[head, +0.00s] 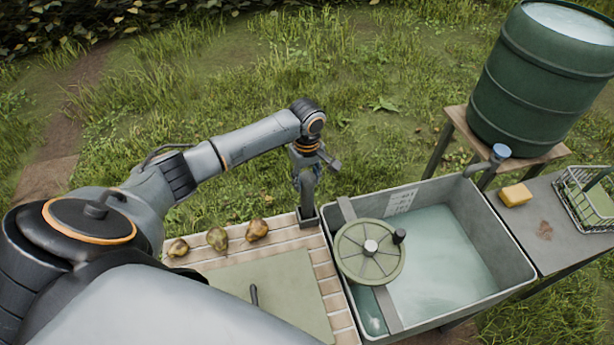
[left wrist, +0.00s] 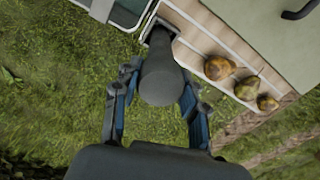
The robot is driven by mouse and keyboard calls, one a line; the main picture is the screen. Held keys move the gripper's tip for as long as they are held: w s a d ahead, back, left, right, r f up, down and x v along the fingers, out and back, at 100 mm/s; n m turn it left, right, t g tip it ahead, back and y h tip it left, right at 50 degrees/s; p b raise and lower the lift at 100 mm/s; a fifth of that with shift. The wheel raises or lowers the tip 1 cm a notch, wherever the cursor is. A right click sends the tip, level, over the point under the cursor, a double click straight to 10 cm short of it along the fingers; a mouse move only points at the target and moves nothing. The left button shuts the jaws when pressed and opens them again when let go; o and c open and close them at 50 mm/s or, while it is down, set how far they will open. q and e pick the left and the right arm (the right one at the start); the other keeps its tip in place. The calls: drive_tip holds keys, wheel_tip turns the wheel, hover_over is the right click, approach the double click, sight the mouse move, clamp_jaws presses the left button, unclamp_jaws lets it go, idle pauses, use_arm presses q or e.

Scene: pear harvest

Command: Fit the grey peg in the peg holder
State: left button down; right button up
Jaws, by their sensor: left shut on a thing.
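The grey peg (head: 307,193) is held upright in my left gripper (head: 306,172), at the far right corner of the slatted table. In the left wrist view the peg (left wrist: 162,78) lies between the two blue-padded fingers of the left gripper (left wrist: 158,112). The dark peg holder (head: 308,219) is at the table's corner, right below the peg; it also shows in the left wrist view (left wrist: 159,35), partly covered by the peg. The peg's lower end lines up with the holder. I cannot tell whether it is inside or just above it. My right gripper is out of view.
Three pears (head: 217,238) lie along the table's far edge, left of the holder. A green mat (head: 285,290) with a dark bar covers the table's middle. A water-filled basin (head: 520,262) with a round crank wheel (head: 350,262) adjoins on the right. Grass lies beyond.

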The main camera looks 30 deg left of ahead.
use_arm(q)
drive_tip(key=c, duration=0.7)
unclamp_jaws()
drive_tip(key=shift+r, duration=0.1)
drive_tip(key=shift+o, duration=0.2)
drive_tip(key=o, duration=0.5)
drive_tip(key=shift+r, duration=3)
